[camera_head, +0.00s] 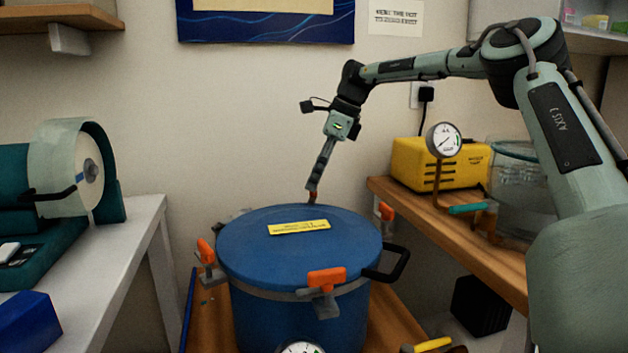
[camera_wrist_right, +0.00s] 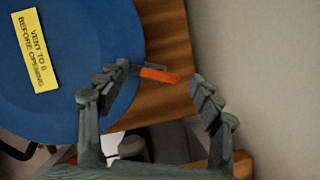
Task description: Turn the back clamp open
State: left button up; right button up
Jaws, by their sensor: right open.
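The blue pot (camera_head: 290,315) has a blue lid (camera_head: 300,228). My right gripper (camera_head: 312,192) reaches down at the lid's back rim; it is open and empty. In the right wrist view its two fingers are spread wide (camera_wrist_right: 160,82). The back clamp's orange handle (camera_wrist_right: 159,75) shows between the fingertips in that view, beside the lid's edge, nearer the left finger. Whether a finger touches it, I cannot tell. In the head view the back clamp is mostly hidden by the lid and gripper. My left gripper is not in view.
Other orange clamps sit at the lid's front (camera_head: 326,279), left (camera_head: 206,252) and right (camera_head: 386,211). A black handle (camera_head: 394,265) juts from the pot's right. The wall (camera_wrist_right: 260,70) is close behind. A yellow pump (camera_head: 425,163) and gauge (camera_head: 443,140) stand on the right bench.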

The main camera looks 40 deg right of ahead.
jog(key=shift+w+a+f, duration=0.15)
jog(key=shift+w+f, duration=0.1)
jog(key=shift+f, duration=0.3)
jog(key=c, duration=1.2)
jog(key=shift+o, duration=0.2)
